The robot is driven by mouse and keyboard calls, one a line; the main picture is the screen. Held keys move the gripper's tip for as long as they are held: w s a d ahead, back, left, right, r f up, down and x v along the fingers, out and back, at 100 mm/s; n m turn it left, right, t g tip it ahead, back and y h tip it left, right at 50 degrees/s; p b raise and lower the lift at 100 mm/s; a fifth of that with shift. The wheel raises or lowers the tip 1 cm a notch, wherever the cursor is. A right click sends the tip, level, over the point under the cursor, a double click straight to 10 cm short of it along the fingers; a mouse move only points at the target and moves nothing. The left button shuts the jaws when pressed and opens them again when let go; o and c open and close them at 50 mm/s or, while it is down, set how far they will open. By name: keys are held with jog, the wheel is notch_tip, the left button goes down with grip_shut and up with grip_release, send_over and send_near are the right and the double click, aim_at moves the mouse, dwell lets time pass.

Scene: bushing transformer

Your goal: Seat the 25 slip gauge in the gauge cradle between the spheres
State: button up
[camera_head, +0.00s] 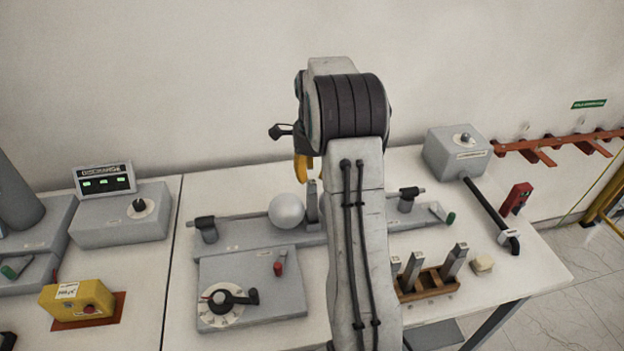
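One pale sphere (286,211) sits on the grey sphere bench (262,238); my arm hides the bench's middle and any second sphere. A slim grey upright piece (312,203) stands just right of the sphere, below my gripper (304,168). It looks like a slip gauge, but I cannot read a marking or tell whether it is held or resting in the cradle. Only yellow finger parts of my gripper show beside the arm, so its opening is hidden. A wooden rack (430,286) at right holds several grey gauges (413,270), the right one tilted.
A dial box (252,290) stands in front of the bench. A grey box (458,152) with a black rod (490,215) is at back right. A cream block (482,264) lies beside the rack. A yellow button box (82,300) and a display unit (104,180) are at left.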

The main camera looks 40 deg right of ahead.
notch_tip(320, 180, up, 3)
jog(key=shift+s+f, duration=0.1)
jog(key=shift+f, duration=0.05)
jog(key=s+a+r+n+t, duration=0.1)
jog(key=s+a+r+n, duration=0.35)
jog(key=a, duration=0.25)
jog(key=s+a+r+n+t, duration=0.1)
jog(key=s+a+r+n, duration=0.35)
jog(key=a+n, duration=0.2)
jog(key=s+a+f+n+t, duration=0.1)
jog(key=s+a+n, duration=0.4)
jog(key=s+n, duration=0.1)
jog(key=s+a+f+n+t, duration=0.1)
jog(key=s+a+n, duration=0.3)
jog(key=s, duration=0.5)
jog(key=shift+s+a+n, duration=0.3)
jog(key=shift+a+n, duration=0.05)
jog(key=shift+n, duration=0.75)
